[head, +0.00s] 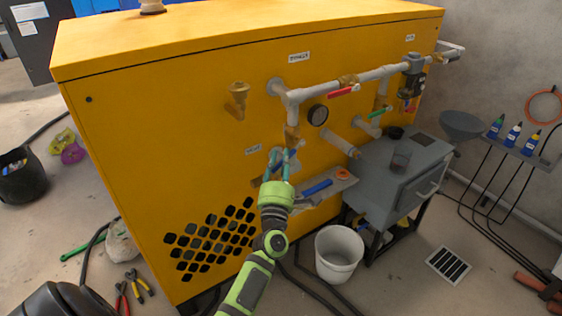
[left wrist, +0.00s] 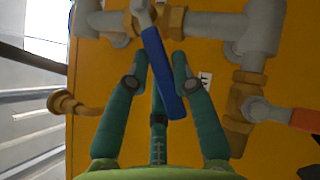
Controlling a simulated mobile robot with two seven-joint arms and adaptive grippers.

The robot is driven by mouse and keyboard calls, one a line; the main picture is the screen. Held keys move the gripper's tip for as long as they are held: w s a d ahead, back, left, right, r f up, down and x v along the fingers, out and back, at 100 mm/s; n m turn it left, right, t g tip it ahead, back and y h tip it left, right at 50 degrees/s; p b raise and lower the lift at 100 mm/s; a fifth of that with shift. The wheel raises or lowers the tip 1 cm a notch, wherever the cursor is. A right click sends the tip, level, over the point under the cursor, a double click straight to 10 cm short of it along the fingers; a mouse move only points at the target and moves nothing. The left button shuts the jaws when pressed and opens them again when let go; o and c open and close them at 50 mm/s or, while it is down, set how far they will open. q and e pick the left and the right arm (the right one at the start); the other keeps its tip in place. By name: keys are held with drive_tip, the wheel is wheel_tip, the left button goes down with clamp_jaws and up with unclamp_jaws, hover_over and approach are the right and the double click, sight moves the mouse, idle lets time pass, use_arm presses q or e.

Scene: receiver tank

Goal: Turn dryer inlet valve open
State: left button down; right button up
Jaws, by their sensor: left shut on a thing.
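The dryer inlet valve is a brass valve with a blue lever handle on the front of the yellow dryer (head: 150,130), near a small white label (head: 252,149). The blue handle (left wrist: 161,75) shows in the left wrist view, slanting down between the teal fingers of my left gripper (left wrist: 158,68). The brass valve body (left wrist: 172,20) and grey pipe lie just beyond the fingertips. In the head view, my left gripper (head: 283,156) is shut on the handle and largely hides the valve. My right gripper is in neither view.
Above run grey pipes with a red-handled valve (head: 342,91) and a green-handled valve (head: 378,113). A small shelf (head: 335,184) with a blue tool is just right of my gripper. A grey cabinet (head: 395,185) and white bucket (head: 339,254) stand at right.

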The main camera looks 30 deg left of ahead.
use_arm(q)
drive_tip(key=c, duration=1)
unclamp_jaws()
drive_tip(key=v, duration=1.2)
